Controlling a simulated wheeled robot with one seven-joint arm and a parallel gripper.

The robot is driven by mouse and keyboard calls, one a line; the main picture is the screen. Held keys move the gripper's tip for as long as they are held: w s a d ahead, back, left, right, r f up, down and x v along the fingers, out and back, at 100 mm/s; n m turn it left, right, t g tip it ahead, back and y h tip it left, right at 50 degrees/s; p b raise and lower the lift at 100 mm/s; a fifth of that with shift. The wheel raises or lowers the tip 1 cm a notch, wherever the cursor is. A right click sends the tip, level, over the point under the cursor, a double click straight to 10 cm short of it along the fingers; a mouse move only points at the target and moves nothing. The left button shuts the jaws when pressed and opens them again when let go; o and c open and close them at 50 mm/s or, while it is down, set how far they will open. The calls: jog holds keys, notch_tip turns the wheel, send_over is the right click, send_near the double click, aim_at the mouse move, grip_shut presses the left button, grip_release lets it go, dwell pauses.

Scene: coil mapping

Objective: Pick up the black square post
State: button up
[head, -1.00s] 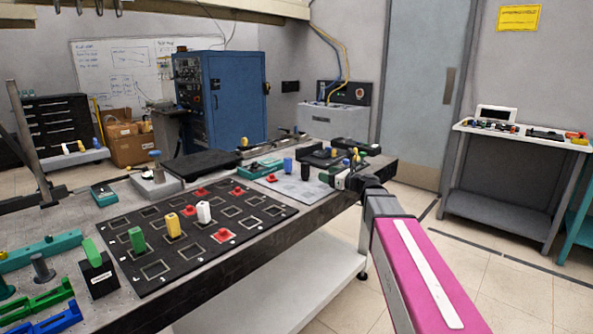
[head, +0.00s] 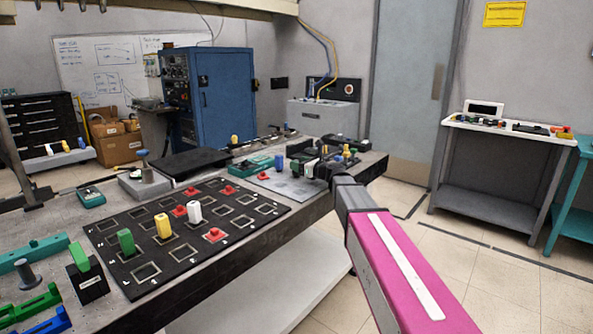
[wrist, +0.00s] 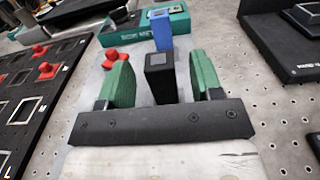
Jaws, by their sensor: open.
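The black square post (wrist: 161,78) stands upright in the wrist view, with a grey patch on its top face. My gripper (wrist: 163,82) is open, with one green finger to the left of the post and one to its right. A gap shows on each side, so neither finger appears to touch it. The post's lower part is hidden behind the dark gripper bar. In the head view my gripper (head: 307,166) is at the far right part of the bench, low over the light plate (head: 291,186). The post is hard to make out there.
A blue post (wrist: 161,30) stands just beyond the black one. Red pieces (wrist: 111,58) lie to the left. The black grid board (head: 140,253) holds green, yellow, white and red pieces. A teal box (wrist: 178,22) is behind, and a black block (wrist: 285,45) is at right.

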jog(key=shift+x, duration=0.9)
jog(key=c, duration=1)
jog(key=shift+c, duration=0.2)
jog(key=shift+r, duration=0.1)
